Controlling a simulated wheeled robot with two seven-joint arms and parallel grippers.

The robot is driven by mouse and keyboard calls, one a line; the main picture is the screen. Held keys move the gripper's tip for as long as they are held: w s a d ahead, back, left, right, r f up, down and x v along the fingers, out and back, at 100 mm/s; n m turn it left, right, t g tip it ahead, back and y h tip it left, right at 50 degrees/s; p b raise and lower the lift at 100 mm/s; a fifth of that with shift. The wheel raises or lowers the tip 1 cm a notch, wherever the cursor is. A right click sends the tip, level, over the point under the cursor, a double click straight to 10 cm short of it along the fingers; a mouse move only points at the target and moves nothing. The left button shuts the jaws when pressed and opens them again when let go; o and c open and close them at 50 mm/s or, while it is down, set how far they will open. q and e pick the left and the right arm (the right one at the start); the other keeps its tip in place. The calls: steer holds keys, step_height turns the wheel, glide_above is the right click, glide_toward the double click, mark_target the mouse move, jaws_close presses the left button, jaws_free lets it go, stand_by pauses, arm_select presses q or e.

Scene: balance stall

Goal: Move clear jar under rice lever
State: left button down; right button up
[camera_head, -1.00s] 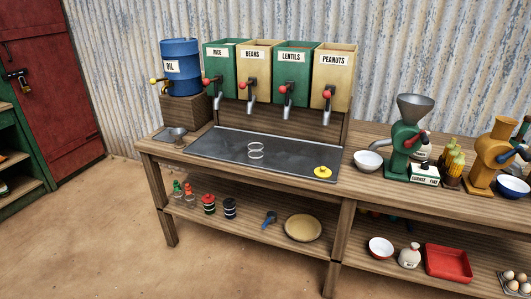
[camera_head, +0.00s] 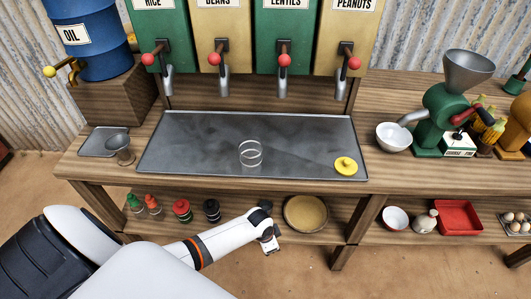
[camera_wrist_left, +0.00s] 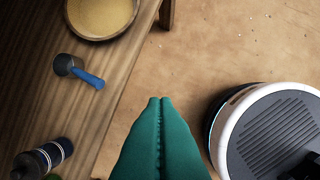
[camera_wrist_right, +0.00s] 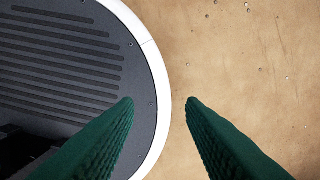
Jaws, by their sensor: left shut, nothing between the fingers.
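The clear jar (camera_head: 251,153) stands on the grey metal tray (camera_head: 195,150) of the counter, near its middle and front. The rice dispenser (camera_head: 158,30) is the green leftmost bin; its red-knobbed lever (camera_head: 148,59) and spout hang over the tray's left end, left of the jar. My left gripper (camera_head: 270,249) is in front of the counter, below and apart from the jar; in the left wrist view its green fingers (camera_wrist_left: 160,100) are together and empty. My right gripper (camera_wrist_right: 158,102) shows only in its wrist view, fingers apart, nothing between them, over the floor and my base.
A yellow lid (camera_head: 346,166) lies at the tray's right end. A metal cup (camera_head: 120,149) stands left of the tray. A white bowl (camera_head: 393,137) and green grinder (camera_head: 440,115) are on the right.

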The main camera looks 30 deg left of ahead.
mark_target(251, 155)
arm_select(q)
steer(key=w+d+r+m+g+p, duration=0.1)
steer(key=w+r+m, duration=0.3)
steer(key=r, duration=0.8)
steer(key=w+d+r+m, duration=0.1)
steer(key=w+r+m, duration=0.2)
steer(key=r, duration=1)
steer(key=w+a+r+m+g+y, duration=0.1)
steer(key=w+a+r+m, duration=0.2)
steer(key=a+r, duration=0.55)
steer(key=f, duration=0.2)
steer(key=d+f+p, duration=0.1)
steer(key=f, duration=0.4)
steer(key=shift+d+f+p, duration=0.25)
steer(key=shift+f+p, duration=0.1)
steer(key=shift+f, duration=0.05)
steer(key=a+p, duration=0.1)
steer(key=a, duration=0.2)
steer(key=shift+a, duration=0.2)
steer(key=shift+s+a, duration=0.1)
steer(key=shift+a, duration=0.2)
arm_select(e)
steer(key=r, duration=0.2)
steer(key=d+r, duration=0.1)
steer(key=r, duration=0.1)
steer(key=shift+s+r, duration=0.1)
steer(key=shift+s, duration=0.15)
